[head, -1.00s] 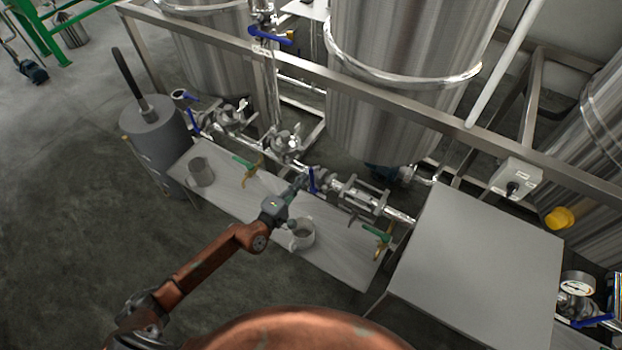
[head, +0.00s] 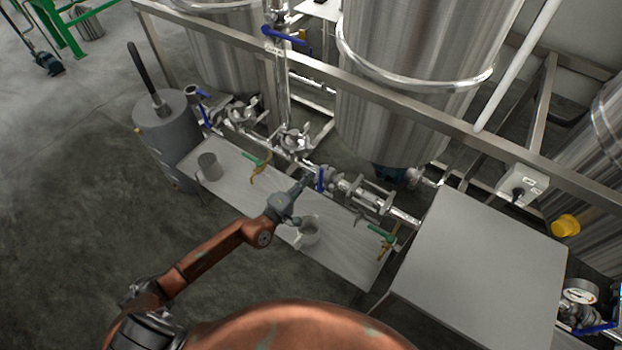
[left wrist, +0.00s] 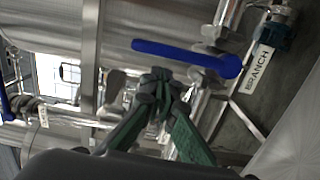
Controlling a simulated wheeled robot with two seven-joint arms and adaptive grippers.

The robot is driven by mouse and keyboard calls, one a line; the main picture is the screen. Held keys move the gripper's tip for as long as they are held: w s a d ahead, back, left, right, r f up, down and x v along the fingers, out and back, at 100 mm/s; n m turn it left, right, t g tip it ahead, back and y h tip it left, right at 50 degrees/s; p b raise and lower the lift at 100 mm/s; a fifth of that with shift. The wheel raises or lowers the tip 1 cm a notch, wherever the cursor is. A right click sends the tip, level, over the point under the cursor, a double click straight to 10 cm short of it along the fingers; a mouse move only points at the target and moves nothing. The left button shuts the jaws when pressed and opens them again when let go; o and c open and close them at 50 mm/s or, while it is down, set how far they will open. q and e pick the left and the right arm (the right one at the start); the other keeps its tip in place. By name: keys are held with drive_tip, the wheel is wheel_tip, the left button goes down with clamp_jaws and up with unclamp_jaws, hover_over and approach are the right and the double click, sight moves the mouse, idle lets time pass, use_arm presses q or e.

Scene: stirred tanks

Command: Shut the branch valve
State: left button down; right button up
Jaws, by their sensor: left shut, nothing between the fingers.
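The branch valve's blue lever (head: 320,179) stands on the steel pipe run behind the bench. My left gripper (head: 305,182) is just left of the lever in the head view. In the left wrist view its green fingers (left wrist: 158,84) are shut and empty, with their tips just below the lever. I cannot tell whether they touch it. My right gripper is not in view.
A grey bench (head: 245,196) below the pipes holds a mug (head: 308,232) under my left gripper and a cup (head: 209,166). Green-handled taps (head: 257,161) and (head: 382,238) stick out over it. A steel rail (head: 400,119) crosses above the pipes. A grey table (head: 478,265) is at right.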

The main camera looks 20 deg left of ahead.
use_arm(q)
drive_tip(key=s+a, duration=0.6)
drive_tip(key=s, duration=0.3)
drive_tip(key=shift+s, duration=0.15)
drive_tip(key=shift+f, duration=0.1)
